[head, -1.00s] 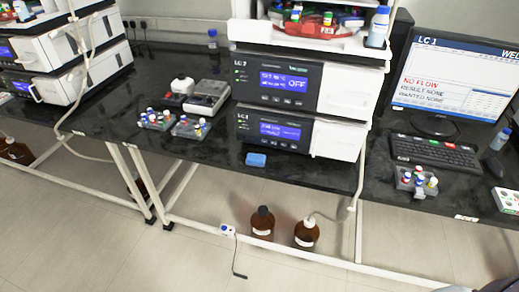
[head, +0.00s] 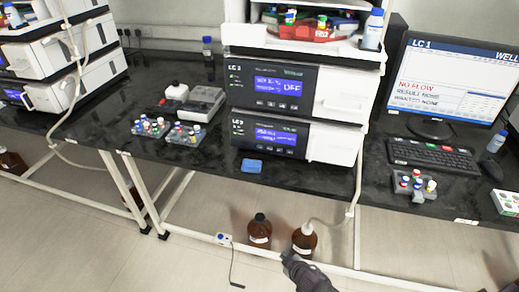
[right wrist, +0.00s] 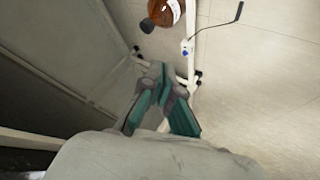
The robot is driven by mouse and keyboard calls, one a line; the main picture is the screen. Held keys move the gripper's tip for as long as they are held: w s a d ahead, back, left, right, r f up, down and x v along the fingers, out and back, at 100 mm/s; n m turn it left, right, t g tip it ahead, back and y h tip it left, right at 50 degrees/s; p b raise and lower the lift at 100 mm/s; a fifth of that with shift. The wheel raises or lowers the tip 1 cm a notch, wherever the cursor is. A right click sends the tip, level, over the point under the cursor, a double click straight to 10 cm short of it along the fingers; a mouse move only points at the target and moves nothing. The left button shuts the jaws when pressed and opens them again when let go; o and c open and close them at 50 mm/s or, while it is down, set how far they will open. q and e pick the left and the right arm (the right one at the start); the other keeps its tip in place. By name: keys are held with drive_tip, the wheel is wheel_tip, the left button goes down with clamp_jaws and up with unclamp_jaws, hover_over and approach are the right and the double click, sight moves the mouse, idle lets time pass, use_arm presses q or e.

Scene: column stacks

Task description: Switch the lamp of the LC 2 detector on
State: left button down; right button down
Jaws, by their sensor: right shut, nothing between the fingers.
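The middle column stack has an upper module (head: 268,85) labelled LC 2, as read in the earlier head view. Its blue screen shows small text and a large "OFF", with a row of small buttons below. A lower module (head: 268,139) under it has a blue screen with smaller text, blurred. My right gripper (head: 287,257) is low at the bottom of the head view, in front of the brown bottles and well below the bench top. In the right wrist view its teal-padded fingers (right wrist: 163,84) are shut and empty. My left gripper is not in view.
A blue block (head: 252,166) lies on the bench (head: 215,163) in front of the stack. Vial racks (head: 185,136) stand left of it, a monitor (head: 453,83) and keyboard (head: 432,155) right. Brown bottles (head: 304,240) stand on the floor under the bench's white frame.

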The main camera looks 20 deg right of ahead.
sight(260, 146)
drive_tip(key=w+a+r+n+t+y, duration=0.1)
drive_tip(key=w+r, duration=0.4)
drive_tip(key=r, duration=0.5)
drive_tip(key=w+a+r+n+t+y+b, duration=0.1)
drive_tip(key=w+a+r+n+t, duration=0.1)
drive_tip(key=r, duration=0.8)
drive_tip(key=w+a+r+n+t+y, duration=0.1)
drive_tip(key=w+a+r+t, duration=0.3)
drive_tip(key=w+r, duration=0.4)
drive_tip(key=shift+a+r+n, duration=0.25)
drive_tip(key=shift+r+n, duration=0.25)
drive_tip(key=shift+r, duration=0.45)
drive_tip(key=w+d, duration=0.1)
drive_tip(key=w, duration=0.1)
drive_tip(key=w+d+b, duration=0.1)
drive_tip(key=w+d, duration=0.1)
drive_tip(key=w+d+b, duration=0.1)
drive_tip(key=w, duration=0.1)
drive_tip(key=shift+w+d+f, duration=0.1)
drive_tip(key=shift+w+d, duration=0.1)
drive_tip(key=shift+w, duration=0.05)
drive_tip(key=shift+w+d, duration=0.3)
drive_tip(key=shift+w, duration=0.1)
drive_tip(key=shift+w+d+b, duration=0.25)
drive_tip(key=shift+w+b, duration=0.1)
